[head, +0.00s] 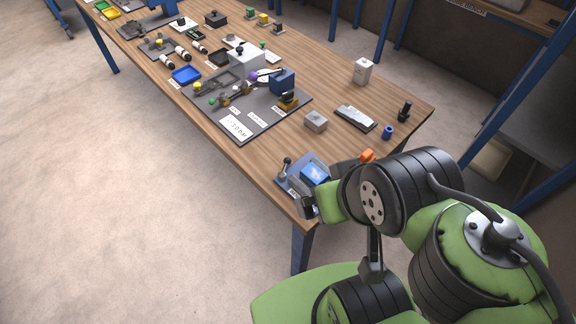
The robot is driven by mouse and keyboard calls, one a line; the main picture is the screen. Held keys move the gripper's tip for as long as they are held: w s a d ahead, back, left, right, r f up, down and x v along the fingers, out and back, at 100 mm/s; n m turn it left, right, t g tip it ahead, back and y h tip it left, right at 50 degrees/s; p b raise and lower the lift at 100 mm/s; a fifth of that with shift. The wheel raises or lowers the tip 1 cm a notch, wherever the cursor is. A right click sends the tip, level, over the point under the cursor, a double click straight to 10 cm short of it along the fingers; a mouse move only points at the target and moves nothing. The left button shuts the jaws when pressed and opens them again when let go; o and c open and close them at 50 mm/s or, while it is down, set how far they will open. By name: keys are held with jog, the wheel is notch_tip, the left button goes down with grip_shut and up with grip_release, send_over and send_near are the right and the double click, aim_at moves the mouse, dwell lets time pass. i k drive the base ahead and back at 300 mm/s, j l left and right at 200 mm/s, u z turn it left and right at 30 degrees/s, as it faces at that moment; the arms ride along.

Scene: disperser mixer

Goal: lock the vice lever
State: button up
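A small blue-grey vice (296,178) sits at the near corner of the wooden table, with a bright blue block (315,173) on it. A grey lever with a dark knob (286,162) stands up at its left side. My gripper (306,206) is at the table's front edge, just below the vice and lever in the picture. It is small and partly hidden by my own arm. I cannot tell whether its fingers are apart, or whether it touches the vice. My arm also hides the vice's right side.
An orange part (367,156) shows beside my arm. A grey block (316,121), a flat grey device (356,117), a blue cylinder (388,132) and a black upright piece (405,109) stand behind. A grey board (205,115) holds a mixer-like assembly. The wood left of the vice is clear.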

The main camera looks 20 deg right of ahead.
aim_at(282, 176)
jog(key=j+u, duration=0.4)
jog(key=i+j+u, duration=0.15)
jog(key=j+u, duration=0.25)
jog(key=i+u, duration=0.35)
jog(key=k+j, duration=0.05)
jog(key=k, duration=0.05)
